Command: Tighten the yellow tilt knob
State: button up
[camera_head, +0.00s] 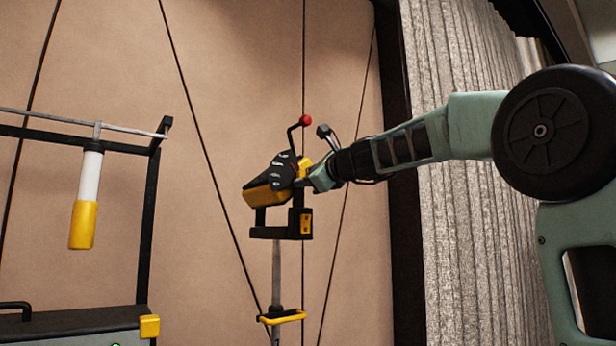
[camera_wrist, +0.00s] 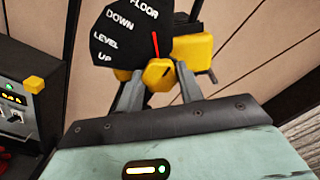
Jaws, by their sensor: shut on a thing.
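The yellow tilt knob (camera_wrist: 158,74) sits at the lower edge of a black dial plate (camera_wrist: 118,38) in the wrist view. The plate reads FLOOR, DOWN, LEVEL and UP, and a red pointer (camera_wrist: 155,45) stands nearly upright beside the lettering. My gripper (camera_wrist: 159,80) is shut on the knob, one grey finger on each side. In the head view my gripper (camera_head: 312,181) reaches in from the right against the black and yellow stand head (camera_head: 265,190).
A red-tipped lever (camera_head: 305,120) rises above the head. A grey pole (camera_head: 276,275) with a yellow collar (camera_head: 284,317) stands below. At left are a hanging white and yellow cylinder (camera_head: 87,200), a black frame and a grey console (camera_wrist: 25,90). A grey curtain (camera_head: 470,250) hangs at right.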

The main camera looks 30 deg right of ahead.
jog(key=o, duration=1)
jog(key=shift+s, duration=0.1)
jog(key=s+b, duration=1.1)
jog(key=s, duration=0.6)
jog(key=shift+d, duration=0.3)
jog(key=shift+s, duration=0.1)
